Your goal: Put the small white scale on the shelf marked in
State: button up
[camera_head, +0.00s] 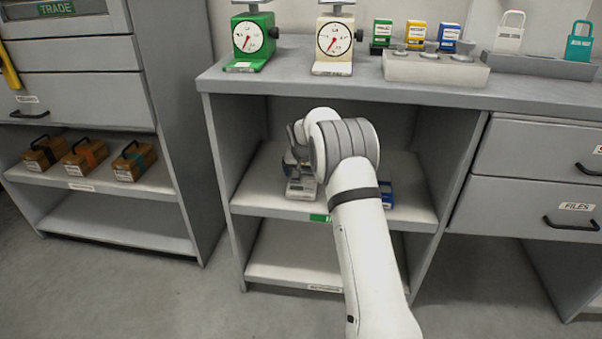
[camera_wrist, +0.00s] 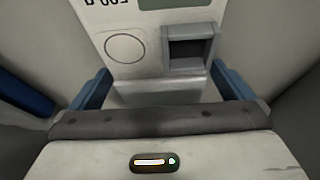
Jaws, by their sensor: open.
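The small white scale (camera_head: 301,188) sits on the upper shelf (camera_head: 262,198) inside the middle cabinet, partly hidden by my arm. In the wrist view the white scale (camera_wrist: 145,70) fills the middle, with a round button outline, a dark square recess and upside-down lettering. My gripper (camera_wrist: 160,92) is open, with one blue finger on each side of the scale; I cannot tell whether they touch it. In the head view my gripper (camera_head: 296,158) is mostly hidden behind my wrist. A green label (camera_head: 320,218) is on this shelf's front edge; its text is not readable.
A blue object (camera_head: 387,196) stands on the same shelf, right of my arm. The lower shelf (camera_head: 280,262), with a white label (camera_head: 323,288), looks empty where visible. Green (camera_head: 250,42) and cream (camera_head: 333,45) dial scales stand on the counter above. Cabinet walls flank my arm.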

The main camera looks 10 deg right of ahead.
aim_at(305, 171)
jog(key=shift+s+r, duration=0.1)
jog(key=shift+r, duration=0.4)
jog(key=p+v, duration=0.1)
jog(key=v, duration=0.2)
jog(key=shift+f, duration=0.1)
jog(key=s+a+p, duration=0.1)
jog(key=s, duration=0.2)
jog(key=s+a, duration=0.1)
jog(key=s, duration=0.3)
jog(key=s+a+p, duration=0.1)
jog(key=s, duration=0.3)
jog(key=shift+a+f+p, duration=0.25)
jog(key=shift+a+p, duration=0.05)
jog(key=shift+p, duration=0.05)
jog(key=s+d+r+n+g, duration=0.1)
jog(key=s+r, duration=0.3)
jog(key=s, duration=0.8)
jog(key=s+r+n+g+y, duration=0.1)
jog(key=s+r, duration=0.3)
jog(key=s, duration=0.9)
jog(key=s+d+r+n+g, duration=0.1)
jog(key=s+r, duration=0.3)
jog(key=s, duration=0.8)
jog(key=shift+s+d+r+n, duration=0.15)
jog(key=shift+d+r+n, duration=0.05)
jog(key=shift+d+n, duration=0.1)
